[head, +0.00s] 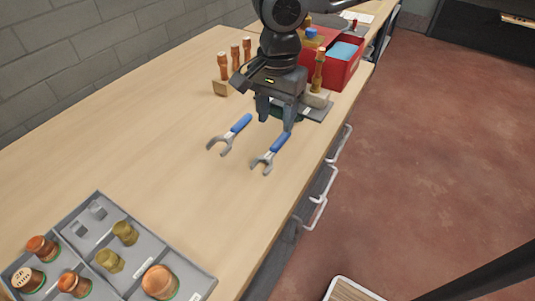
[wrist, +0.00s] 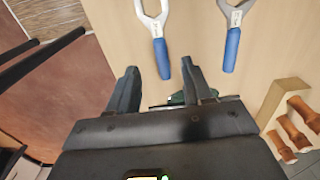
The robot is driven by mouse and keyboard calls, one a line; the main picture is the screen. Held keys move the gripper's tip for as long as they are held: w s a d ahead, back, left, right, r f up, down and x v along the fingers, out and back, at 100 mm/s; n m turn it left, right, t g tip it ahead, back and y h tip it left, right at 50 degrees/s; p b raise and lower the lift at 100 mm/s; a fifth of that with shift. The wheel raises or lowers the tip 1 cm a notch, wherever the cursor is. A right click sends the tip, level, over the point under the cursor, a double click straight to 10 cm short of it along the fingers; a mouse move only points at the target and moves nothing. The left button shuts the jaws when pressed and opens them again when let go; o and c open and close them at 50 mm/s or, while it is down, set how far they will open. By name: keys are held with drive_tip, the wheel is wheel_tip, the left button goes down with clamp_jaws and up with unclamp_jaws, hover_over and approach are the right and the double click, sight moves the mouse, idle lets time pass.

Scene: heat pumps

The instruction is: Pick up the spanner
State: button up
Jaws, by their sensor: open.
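Two spanners with grey open jaws and blue handles lie flat on the wooden bench. The one closer to the bench's front edge (head: 269,155) also shows in the wrist view (wrist: 161,52), its handle end in line with the gap between my fingers. The other spanner (head: 229,135) lies farther from that edge and shows at the upper right of the wrist view (wrist: 232,38). My gripper (head: 275,120) is open and empty, fingers pointing down, by the handle end of the nearer spanner. It also shows in the wrist view (wrist: 159,69). Its height above the bench is hard to tell.
A grey tray (head: 145,265) with copper and brass fittings lies at the lower left. A wooden block (head: 220,88) with copper-coloured pieces stands behind my gripper, and a red box (head: 345,75) stands at the back right. The bench (head: 130,130) between tray and spanners is clear.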

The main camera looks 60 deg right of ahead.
sight(275, 145)
wheel_tip(275, 145, down, 8)
drive_tip(key=shift+r+p, duration=0.15)
drive_tip(key=shift+p, duration=0.15)
clamp_jaws()
idle(0.5)
